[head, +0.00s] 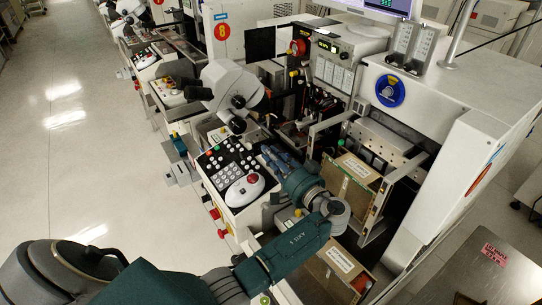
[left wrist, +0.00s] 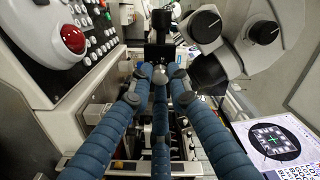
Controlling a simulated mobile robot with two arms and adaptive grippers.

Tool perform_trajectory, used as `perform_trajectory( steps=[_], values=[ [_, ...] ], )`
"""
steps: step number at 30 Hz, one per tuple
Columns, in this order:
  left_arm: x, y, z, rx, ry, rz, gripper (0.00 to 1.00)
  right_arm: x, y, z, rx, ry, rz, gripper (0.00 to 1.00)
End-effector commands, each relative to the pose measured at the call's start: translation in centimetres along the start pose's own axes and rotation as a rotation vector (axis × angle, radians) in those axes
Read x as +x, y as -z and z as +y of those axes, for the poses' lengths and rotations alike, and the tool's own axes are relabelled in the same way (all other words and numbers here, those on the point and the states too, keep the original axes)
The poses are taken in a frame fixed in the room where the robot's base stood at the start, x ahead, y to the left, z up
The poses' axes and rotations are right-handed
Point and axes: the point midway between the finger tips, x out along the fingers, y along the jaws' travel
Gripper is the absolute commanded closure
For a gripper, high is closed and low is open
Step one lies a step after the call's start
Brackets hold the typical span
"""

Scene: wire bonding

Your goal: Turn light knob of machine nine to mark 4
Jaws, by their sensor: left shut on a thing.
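My left gripper (head: 272,154) reaches in over the nearest machine, just right of its button panel, with blue fingers close together. In the left wrist view, the three blue fingers of my left gripper (left wrist: 158,80) converge and are shut around a small silver knob (left wrist: 159,75). A black upright part (left wrist: 161,24) stands just behind the knob. The fingers hide much of the knob, and its mark and the mark 4 cannot be read. In the head view the knob is hidden by the gripper. My right gripper is not in view.
The button panel (head: 218,165) with a red button (head: 253,179) lies left of the gripper. A white microscope (head: 232,82) stands close above it. Boxed equipment (head: 350,185) is on the right. A sign with 8 (head: 222,31) marks the machine behind. The aisle floor (head: 75,170) is clear.

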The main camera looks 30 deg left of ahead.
Motion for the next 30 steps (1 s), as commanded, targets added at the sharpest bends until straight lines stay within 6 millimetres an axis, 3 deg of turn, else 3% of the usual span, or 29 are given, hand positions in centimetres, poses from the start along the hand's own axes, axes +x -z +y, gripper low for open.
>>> perform_trajectory(
  steps=[30],
  values=[
    [-0.1, 0.1, -0.1, 0.913, -0.003, 0.001, 1.00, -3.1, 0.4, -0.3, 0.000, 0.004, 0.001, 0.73]
  ],
)
